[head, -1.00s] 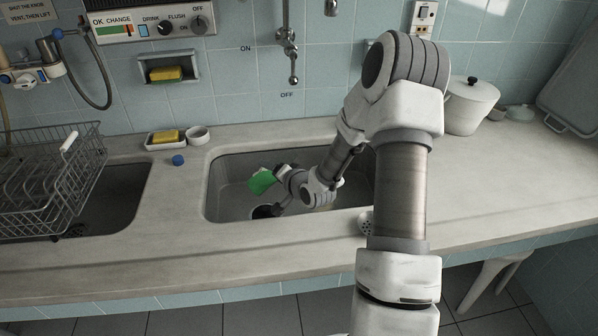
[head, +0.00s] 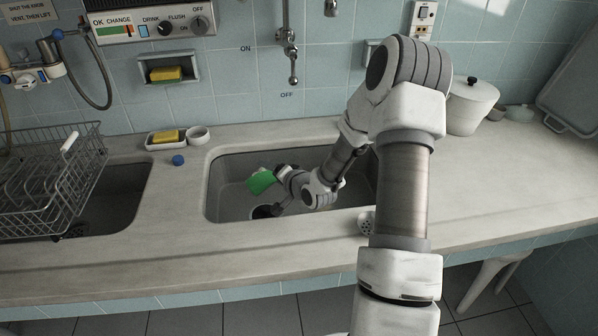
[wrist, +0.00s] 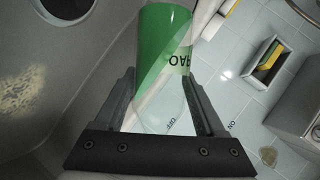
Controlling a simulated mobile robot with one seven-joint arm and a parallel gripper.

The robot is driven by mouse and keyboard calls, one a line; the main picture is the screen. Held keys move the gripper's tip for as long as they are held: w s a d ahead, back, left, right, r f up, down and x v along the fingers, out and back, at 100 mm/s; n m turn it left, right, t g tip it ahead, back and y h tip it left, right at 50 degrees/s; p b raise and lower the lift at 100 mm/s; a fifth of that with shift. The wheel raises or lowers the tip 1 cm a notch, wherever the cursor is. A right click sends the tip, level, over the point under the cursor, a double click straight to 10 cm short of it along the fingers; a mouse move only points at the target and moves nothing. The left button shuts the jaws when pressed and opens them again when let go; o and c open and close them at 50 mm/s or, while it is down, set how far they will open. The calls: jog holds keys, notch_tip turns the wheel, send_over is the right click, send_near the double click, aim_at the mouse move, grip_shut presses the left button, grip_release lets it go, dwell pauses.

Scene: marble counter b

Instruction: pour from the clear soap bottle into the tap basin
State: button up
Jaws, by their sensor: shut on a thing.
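The clear soap bottle (head: 260,182) shows its green label, tilted well over inside the tap basin (head: 228,172). It also shows in the wrist view (wrist: 163,50), with part of its lettering and a clear section near the jaws. My gripper (wrist: 158,100) is shut on the bottle, one finger on each side. In the head view my gripper (head: 278,178) is small and partly hidden by my wrist. The bottle's mouth is not clearly visible, and I cannot tell whether liquid is flowing.
The tap (head: 291,60) hangs on the wall above the basin. A blue cap (head: 178,160), a sponge dish (head: 152,145) and a small white cup (head: 198,135) stand left of the basin. A wire rack (head: 45,190) spans the left sink. A lidded white pot (head: 470,108) stands right.

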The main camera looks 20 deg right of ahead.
jog(key=shift+a+f+m+y+p, duration=0.2)
jog(key=shift+a+m+y+p, duration=0.15)
jog(key=shift+m+y, duration=0.35)
dwell(2.9)
jog(key=shift+f+m+t+y, duration=0.1)
jog(key=shift+m+t+y, duration=0.25)
jog(key=shift+m, duration=0.35)
dwell(1.7)
jog(key=shift+d+r+m+y+p, duration=0.1)
jog(key=shift+r+m+y+p, duration=0.15)
jog(key=shift+r+m+p, duration=0.35)
dwell(1.4)
